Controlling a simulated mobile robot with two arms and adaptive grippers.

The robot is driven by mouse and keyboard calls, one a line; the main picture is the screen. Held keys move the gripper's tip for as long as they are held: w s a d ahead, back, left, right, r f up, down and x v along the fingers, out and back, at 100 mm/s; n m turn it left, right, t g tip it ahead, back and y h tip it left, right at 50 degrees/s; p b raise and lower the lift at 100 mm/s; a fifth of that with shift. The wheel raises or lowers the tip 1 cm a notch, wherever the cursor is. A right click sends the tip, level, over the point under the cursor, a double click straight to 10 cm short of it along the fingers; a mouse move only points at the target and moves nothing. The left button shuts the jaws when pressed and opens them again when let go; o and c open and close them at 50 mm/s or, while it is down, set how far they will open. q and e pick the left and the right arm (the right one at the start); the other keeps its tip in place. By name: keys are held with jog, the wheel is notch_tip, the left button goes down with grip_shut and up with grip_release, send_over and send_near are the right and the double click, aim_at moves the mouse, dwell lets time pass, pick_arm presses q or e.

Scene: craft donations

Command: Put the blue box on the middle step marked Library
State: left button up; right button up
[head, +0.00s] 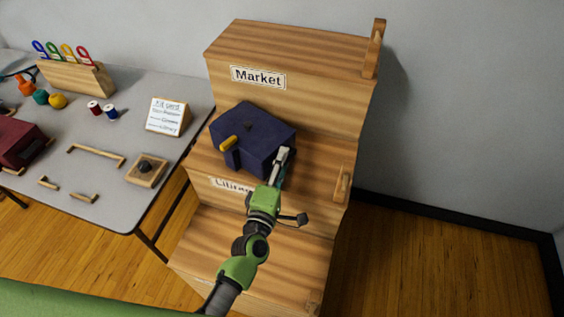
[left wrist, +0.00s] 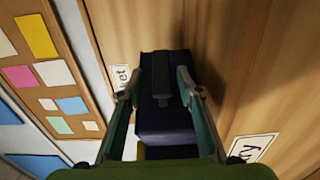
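The blue box (head: 258,130), dark blue with a yellow-orange latch, sits on the middle step (head: 318,160), turned at an angle. My left gripper (head: 281,166) is at the box's right front side. In the left wrist view its fingers (left wrist: 161,78) stand apart, on either side of a dark tab on the box (left wrist: 165,125), with gaps visible beside the tab. The box's underside is hidden. My right gripper is not in view.
The top step bears a Market label (head: 258,77). Wooden posts (head: 375,48) stand at the steps' right edge. A grey table (head: 110,140) on the left holds a dark red box (head: 18,142), a sign card (head: 168,116), spools and wooden handles. The lower step (head: 290,262) is bare beside my arm.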

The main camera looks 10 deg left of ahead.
pick_arm(q)
jog(key=shift+s+a+f, duration=0.1)
jog(key=shift+s, duration=0.45)
jog(key=s+a+b, duration=0.1)
jog(key=s+a, duration=0.1)
jog(key=s, duration=0.8)
jog(key=shift+s, duration=0.35)
